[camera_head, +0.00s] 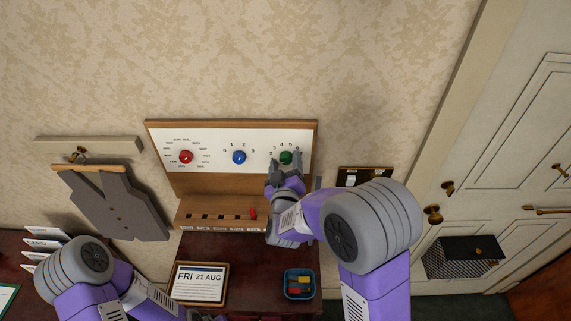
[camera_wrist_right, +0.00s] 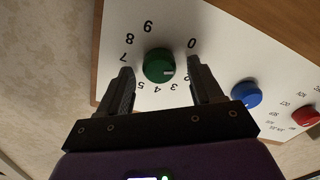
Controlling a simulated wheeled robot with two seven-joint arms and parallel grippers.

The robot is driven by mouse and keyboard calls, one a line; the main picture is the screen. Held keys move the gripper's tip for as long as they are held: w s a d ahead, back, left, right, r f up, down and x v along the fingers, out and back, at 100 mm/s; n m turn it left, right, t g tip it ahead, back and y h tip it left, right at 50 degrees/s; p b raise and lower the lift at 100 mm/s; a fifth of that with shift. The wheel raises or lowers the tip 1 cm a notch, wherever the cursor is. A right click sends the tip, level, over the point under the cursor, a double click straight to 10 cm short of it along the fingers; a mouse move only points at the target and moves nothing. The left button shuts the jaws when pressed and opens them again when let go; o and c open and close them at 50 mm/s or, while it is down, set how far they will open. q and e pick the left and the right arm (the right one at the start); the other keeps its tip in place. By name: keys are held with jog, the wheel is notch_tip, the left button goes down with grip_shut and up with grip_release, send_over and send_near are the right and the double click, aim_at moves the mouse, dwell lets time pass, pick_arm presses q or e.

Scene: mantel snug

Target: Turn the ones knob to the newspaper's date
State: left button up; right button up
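The ones knob is the green knob (camera_head: 286,158) at the right end of the white dial panel (camera_head: 217,134). The right wrist view shows the green knob (camera_wrist_right: 157,65) with digits around it. Its white mark points toward the right finger, between 0 and 2; the digit there is hidden. My right gripper (camera_wrist_right: 160,72) is open, with one finger on each side of the knob and visible gaps. It also shows in the head view (camera_head: 286,164). The newspaper (camera_head: 199,283) reads FRI 21 AUG. My left arm enters at lower left; its gripper is not visible.
A blue knob (camera_head: 239,157) and a red knob (camera_head: 186,157) sit left of the green one. Below is a wooden ledge (camera_head: 200,214) with slots and a red peg. A blue tray (camera_head: 299,295) stands on the table. A grey waistcoat (camera_head: 110,203) hangs left.

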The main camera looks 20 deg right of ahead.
jog(key=b+v, duration=0.1)
jog(key=v, duration=0.6)
jog(key=shift+s, duration=0.3)
dwell(0.3)
